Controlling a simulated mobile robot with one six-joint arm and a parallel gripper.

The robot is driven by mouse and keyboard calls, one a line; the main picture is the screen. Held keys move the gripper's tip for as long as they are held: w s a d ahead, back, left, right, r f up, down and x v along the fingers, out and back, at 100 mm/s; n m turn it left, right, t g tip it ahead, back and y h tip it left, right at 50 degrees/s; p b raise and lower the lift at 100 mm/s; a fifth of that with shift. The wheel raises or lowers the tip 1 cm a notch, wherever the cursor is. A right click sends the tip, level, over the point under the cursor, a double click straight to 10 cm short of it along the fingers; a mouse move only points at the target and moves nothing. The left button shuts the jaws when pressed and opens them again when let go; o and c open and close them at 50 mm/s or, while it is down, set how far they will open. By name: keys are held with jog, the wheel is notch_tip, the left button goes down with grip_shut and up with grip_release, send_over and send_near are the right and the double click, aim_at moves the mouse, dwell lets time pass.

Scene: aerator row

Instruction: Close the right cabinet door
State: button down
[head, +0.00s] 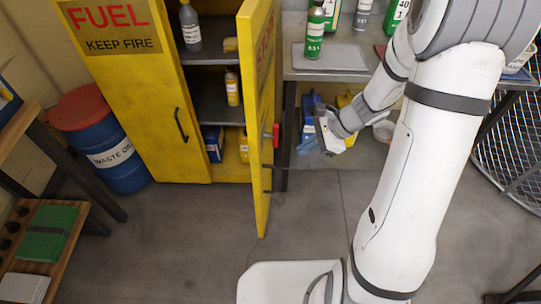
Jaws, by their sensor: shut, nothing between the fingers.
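The yellow fuel cabinet stands at the back left in the head view. Its right door (260,110) is swung wide open and juts out toward me, seen nearly edge-on. The door's black handle (268,178) and a red latch (275,134) show on its edge side. The left door (135,95) is shut. My gripper (325,136) is right of the open door, apart from it by a small gap. It is shut and empty.
Bottles and boxes stand on the cabinet shelves (209,92). A blue waste-oil drum (117,158) is left of the cabinet. A workbench (350,75) with bottles is behind my arm. The grey floor (195,225) before the cabinet is clear.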

notch_tip(320, 180, down, 7)
jog(key=w+m+b, duration=0.1)
jog(key=w+m, duration=0.2)
jog(key=m, duration=0.1)
send_near(260, 169)
jog(key=shift+t+y, duration=0.4)
jog(key=f, duration=0.1)
jog(key=a+f, duration=0.1)
jog(key=f, duration=0.1)
jog(key=a+f, duration=0.1)
jog(key=f, duration=0.1)
jog(key=shift+w+a+f, duration=0.1)
jog(key=shift+w+a, duration=0.05)
jog(key=shift+a, duration=0.05)
jog(key=shift+w+a, duration=0.1)
jog(key=shift+a, duration=0.4)
